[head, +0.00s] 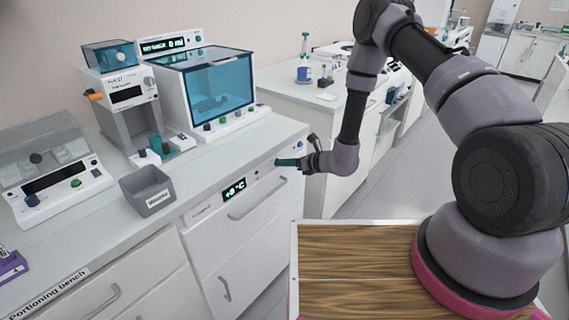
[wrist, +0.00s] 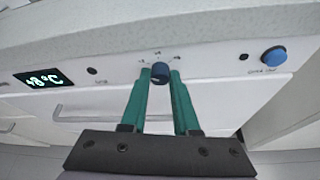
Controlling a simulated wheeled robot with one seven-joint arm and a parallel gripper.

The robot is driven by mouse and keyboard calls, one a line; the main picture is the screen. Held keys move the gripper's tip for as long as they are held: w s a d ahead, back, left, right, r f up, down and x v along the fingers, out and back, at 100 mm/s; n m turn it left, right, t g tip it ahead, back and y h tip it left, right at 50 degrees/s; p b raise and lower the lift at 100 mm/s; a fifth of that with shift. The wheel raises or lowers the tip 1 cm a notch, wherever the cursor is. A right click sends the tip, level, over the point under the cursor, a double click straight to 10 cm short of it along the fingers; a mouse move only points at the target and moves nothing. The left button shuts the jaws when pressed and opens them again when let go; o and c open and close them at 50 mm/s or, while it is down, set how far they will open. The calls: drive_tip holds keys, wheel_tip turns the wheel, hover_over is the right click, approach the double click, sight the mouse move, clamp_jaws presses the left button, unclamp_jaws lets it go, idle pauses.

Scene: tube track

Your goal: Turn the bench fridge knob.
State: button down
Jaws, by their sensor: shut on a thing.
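The bench fridge (head: 224,235) is a white unit built in under the bench top. Its dark blue knob (wrist: 160,72) is on the front panel and shows in the wrist view between my teal fingertips. My gripper (head: 277,162) reaches the panel from the right in the head view, and its fingers (wrist: 160,82) sit on both sides of the knob, shut on it. In the head view the knob is hidden by my fingers. A green-lit display (head: 234,190) is left of the knob, and its digits also show in the wrist view (wrist: 43,78).
A larger blue button (wrist: 273,56) is right of the knob on the same panel. A fridge handle (head: 257,199) runs below the panel. The bench top (head: 222,150) overhangs just above. A grey bin (head: 147,191) and several instruments stand on the bench. Open floor (head: 385,185) lies right.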

drive_tip(key=c, duration=0.7)
unclamp_jaws()
drive_tip(key=shift+o, duration=0.2)
drive_tip(key=v, duration=1)
drive_tip(key=shift+s+d, duration=0.2)
drive_tip(key=shift+d, duration=0.1)
drive_tip(key=shift+r, duration=0.15)
